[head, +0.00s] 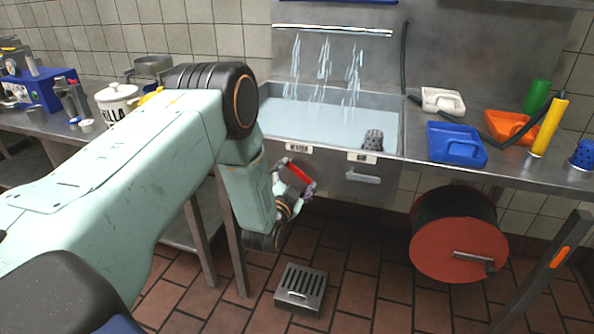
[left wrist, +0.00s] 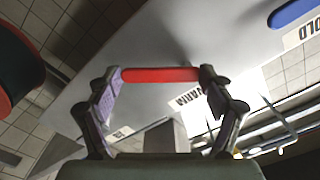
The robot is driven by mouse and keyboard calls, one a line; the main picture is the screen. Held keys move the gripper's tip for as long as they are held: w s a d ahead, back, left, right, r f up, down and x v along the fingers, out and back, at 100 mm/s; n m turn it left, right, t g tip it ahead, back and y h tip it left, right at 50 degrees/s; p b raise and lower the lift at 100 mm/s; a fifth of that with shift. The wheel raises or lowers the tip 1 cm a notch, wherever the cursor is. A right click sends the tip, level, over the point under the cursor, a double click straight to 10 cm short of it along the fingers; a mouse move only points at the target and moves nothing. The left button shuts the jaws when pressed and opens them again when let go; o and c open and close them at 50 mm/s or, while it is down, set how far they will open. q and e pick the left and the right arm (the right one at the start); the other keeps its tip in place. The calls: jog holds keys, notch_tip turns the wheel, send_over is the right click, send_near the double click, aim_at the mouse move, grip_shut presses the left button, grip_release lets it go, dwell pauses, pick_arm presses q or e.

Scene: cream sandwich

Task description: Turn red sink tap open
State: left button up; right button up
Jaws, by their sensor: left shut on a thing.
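The red tap handle (head: 299,173) is on the front of the sink, below the left label. My left gripper (head: 296,176) is shut on it. In the left wrist view the red handle (left wrist: 160,75) lies crosswise between the two fingertips (left wrist: 161,78), one at each end. A label reading WARM (left wrist: 190,97) is close by it. The sink (head: 390,110) holds water, and several streams (head: 322,75) fall into it from the bar above. My right gripper is not in view.
A second, pale handle (head: 363,177) is to the right on the sink front. A red-ended drum (head: 458,250) hangs below the counter at right. A slotted metal box (head: 301,290) is on the floor. Blue (head: 455,145) and orange (head: 508,127) trays lie on the right counter.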

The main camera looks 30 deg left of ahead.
pick_arm(q)
jog(key=m+p, duration=0.1)
jog(key=m, duration=0.1)
jog(key=m+p, duration=0.1)
jog(key=a+m+p, duration=0.1)
jog(key=m, duration=0.1)
jog(key=shift+s+a+f+m, duration=0.1)
jog(key=shift+s+f+m, duration=0.05)
jog(key=shift+f+m, duration=0.2)
jog(key=m+p, duration=0.1)
jog(key=m, duration=0.1)
jog(key=a+m+p, duration=0.1)
jog(key=m, duration=0.1)
jog(key=shift+s+a+f+m, duration=0.1)
jog(key=shift+a+f+m, duration=0.05)
jog(key=shift+m, duration=0.1)
jog(key=shift+m+p, duration=0.3)
jog(key=o, duration=1.6)
jog(key=shift+f, duration=0.1)
jog(key=shift+s, duration=0.15)
jog(key=v, duration=1.1)
jog(key=shift+s, duration=0.4)
